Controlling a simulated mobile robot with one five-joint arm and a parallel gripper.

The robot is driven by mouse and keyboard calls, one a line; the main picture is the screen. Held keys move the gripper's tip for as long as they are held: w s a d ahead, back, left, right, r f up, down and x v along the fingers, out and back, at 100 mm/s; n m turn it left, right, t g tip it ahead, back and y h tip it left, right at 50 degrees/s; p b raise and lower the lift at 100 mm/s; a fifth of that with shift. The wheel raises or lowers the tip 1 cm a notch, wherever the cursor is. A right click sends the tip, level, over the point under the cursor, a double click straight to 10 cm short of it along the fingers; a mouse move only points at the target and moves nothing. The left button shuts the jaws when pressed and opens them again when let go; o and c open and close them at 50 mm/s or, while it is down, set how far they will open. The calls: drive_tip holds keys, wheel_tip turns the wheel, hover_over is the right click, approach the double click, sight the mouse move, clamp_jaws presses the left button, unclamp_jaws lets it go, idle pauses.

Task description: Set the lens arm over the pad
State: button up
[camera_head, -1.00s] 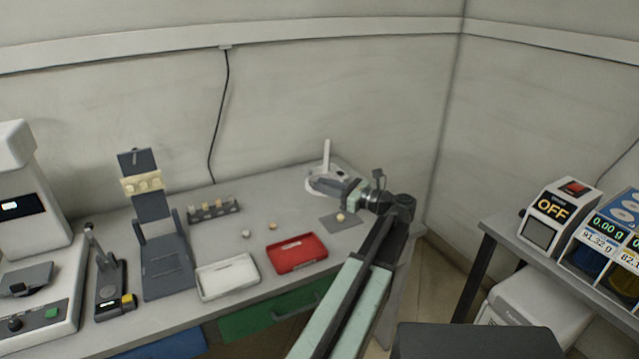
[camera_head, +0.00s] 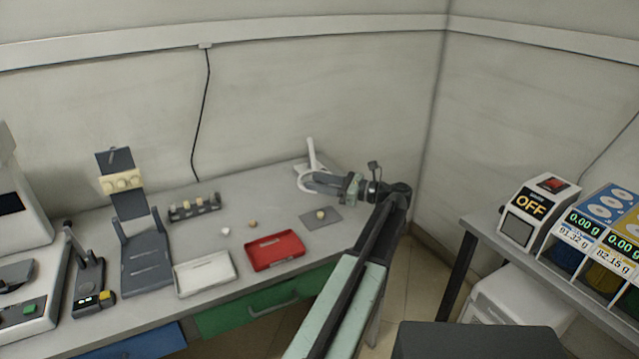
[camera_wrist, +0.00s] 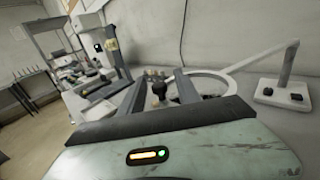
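The white lens arm with its ring (camera_head: 303,188) stands at the far right end of the bench. In the wrist view the ring (camera_wrist: 229,88) lies low over the bench, and a thin bar joins it to a post on a flat base (camera_wrist: 283,97). The grey square pad (camera_head: 330,220) lies nearer the bench front, with a small yellowish piece (camera_head: 320,214) on it. The ring is behind the pad, not above it. My gripper (camera_head: 322,182) is at the ring. In the wrist view its fingers (camera_wrist: 160,80) are apart; the right one overlaps the ring, contact unclear.
A red tray (camera_head: 275,262) and white tray (camera_head: 206,291) lie along the front edge, with two small pieces (camera_head: 238,228) behind them. A small rack (camera_head: 194,213) and grey stand (camera_head: 146,265) are left. A second bench with an OFF box (camera_head: 531,212) is right.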

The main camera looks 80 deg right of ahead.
drive_tip(key=v, duration=0.8)
idle(0.4)
